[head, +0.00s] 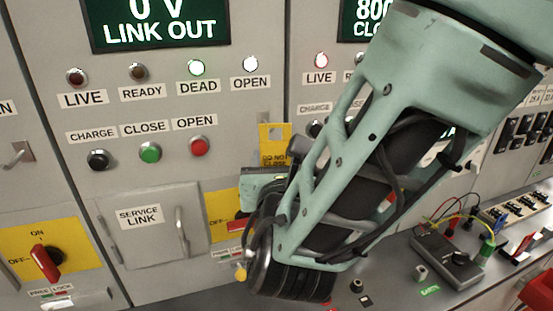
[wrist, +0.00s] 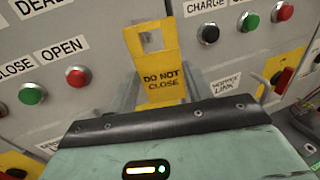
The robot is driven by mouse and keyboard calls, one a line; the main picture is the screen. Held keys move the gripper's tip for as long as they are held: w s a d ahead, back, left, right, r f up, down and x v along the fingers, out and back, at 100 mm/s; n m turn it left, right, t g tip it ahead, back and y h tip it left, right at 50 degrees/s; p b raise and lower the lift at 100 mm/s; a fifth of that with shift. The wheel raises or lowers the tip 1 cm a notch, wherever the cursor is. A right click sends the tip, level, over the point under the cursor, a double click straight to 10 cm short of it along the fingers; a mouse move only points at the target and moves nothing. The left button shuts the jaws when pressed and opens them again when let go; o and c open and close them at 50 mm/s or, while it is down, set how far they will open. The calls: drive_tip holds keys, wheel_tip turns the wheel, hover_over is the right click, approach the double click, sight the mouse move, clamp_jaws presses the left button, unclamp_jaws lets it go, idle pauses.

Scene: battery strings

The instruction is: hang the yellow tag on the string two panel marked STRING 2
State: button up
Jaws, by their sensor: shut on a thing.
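The yellow tag (head: 275,158) reads DO NOT CLOSE and has a hole in its upper part. It stands upright in front of the grey panels, near the seam between two of them. It also shows in the wrist view (wrist: 162,88), rising from between my fingers. My gripper (head: 270,178) is shut on the tag's lower part; my arm hides much of it in the head view. No STRING 2 marking is readable. The panel at the left (head: 105,190) has a display (head: 160,22) reading 0 V LINK OUT, with the DEAD and OPEN lamps lit.
A service link door (head: 150,222) with handles is below the buttons. A red rotary switch (head: 46,262) on a yellow plate is at lower left; another yellow switch plate (head: 222,212) is partly behind my gripper. A meter with leads (head: 447,257) lies on the bench at right.

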sight(271, 155)
drive_tip(key=shift+w+a+p, duration=0.2)
drive_tip(key=shift+w, duration=0.55)
drive_tip(key=shift+w+a+p, duration=0.15)
drive_tip(key=shift+w+a, duration=0.05)
drive_tip(key=shift+w, duration=0.5)
drive_tip(key=shift+w+a+f+b, duration=0.1)
drive_tip(key=shift+w+f+b, duration=0.25)
drive_tip(key=shift+b, duration=0.1)
drive_tip(key=shift+w+a+b, duration=0.1)
drive_tip(key=shift+w+b, duration=0.15)
drive_tip(key=shift+b, duration=0.1)
drive_tip(key=o, duration=1.1)
